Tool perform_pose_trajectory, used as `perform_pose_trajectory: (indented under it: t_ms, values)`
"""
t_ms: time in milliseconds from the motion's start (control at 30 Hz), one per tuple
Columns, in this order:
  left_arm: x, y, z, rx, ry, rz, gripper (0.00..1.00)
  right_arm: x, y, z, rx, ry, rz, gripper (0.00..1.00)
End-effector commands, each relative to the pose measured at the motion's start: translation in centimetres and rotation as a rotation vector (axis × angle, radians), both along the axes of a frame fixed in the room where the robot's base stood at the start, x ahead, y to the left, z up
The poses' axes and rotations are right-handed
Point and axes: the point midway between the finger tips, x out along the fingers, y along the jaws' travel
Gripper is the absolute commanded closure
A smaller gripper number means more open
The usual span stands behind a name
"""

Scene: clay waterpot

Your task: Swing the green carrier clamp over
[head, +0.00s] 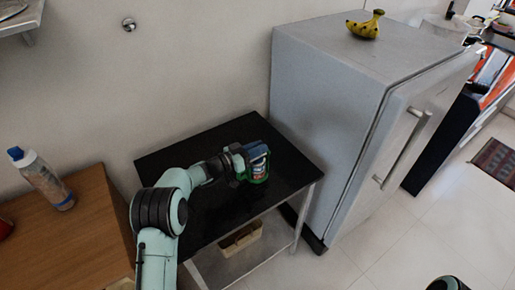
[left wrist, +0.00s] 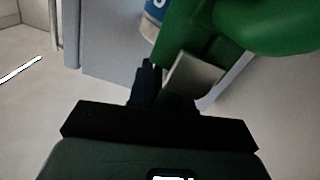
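The green carrier clamp (head: 259,178) is at the back right of the black table, around a blue-and-white container (head: 257,153). In the left wrist view the green clamp (left wrist: 182,45) fills the upper right, with a rounded green part beside it and a bit of the blue container behind. My left gripper (head: 238,164) reaches the clamp from the left. In the left wrist view its fingers (left wrist: 168,82) lie on both sides of a narrow green part and appear shut on it. My right gripper is out of view; only a bit of my right arm shows at the bottom.
The black table (head: 180,150) is otherwise mostly clear. A grey fridge (head: 325,110) with bananas (head: 366,24) on top stands close on its right. A wooden table (head: 75,245) with a bottle (head: 42,180) is at left. A box (head: 240,238) sits on the lower shelf.

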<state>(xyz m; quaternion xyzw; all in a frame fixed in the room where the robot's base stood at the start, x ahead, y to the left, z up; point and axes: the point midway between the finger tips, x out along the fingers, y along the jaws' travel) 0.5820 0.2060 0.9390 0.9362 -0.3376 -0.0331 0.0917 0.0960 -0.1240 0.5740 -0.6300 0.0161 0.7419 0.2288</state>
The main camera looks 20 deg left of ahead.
Motion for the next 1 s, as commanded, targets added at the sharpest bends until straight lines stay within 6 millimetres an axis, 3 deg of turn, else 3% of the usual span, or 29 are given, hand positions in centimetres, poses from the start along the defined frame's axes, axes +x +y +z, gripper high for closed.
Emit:
perform_pose_trajectory:
  t_ms: [267, 500, 633, 767, 1000]
  values:
    - [0.0, -0.1, -0.1, 0.01, 0.01, -0.002, 1.0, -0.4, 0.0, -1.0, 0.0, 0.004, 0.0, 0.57]
    - [0.2, -0.3, 0.0, 0.057, 0.063, 0.0, 1.0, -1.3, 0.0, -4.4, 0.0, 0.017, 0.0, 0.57]
    - [0.4, -0.5, 0.3, 0.096, 0.109, -0.001, 1.0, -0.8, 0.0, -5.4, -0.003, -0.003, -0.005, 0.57]
    - [0.7, -0.7, 0.9, 0.144, 0.167, -0.001, 1.0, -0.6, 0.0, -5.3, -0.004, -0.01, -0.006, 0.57]
    - [1.4, -1.3, 2.0, 0.252, 0.298, -0.001, 1.0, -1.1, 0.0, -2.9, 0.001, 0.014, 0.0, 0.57]
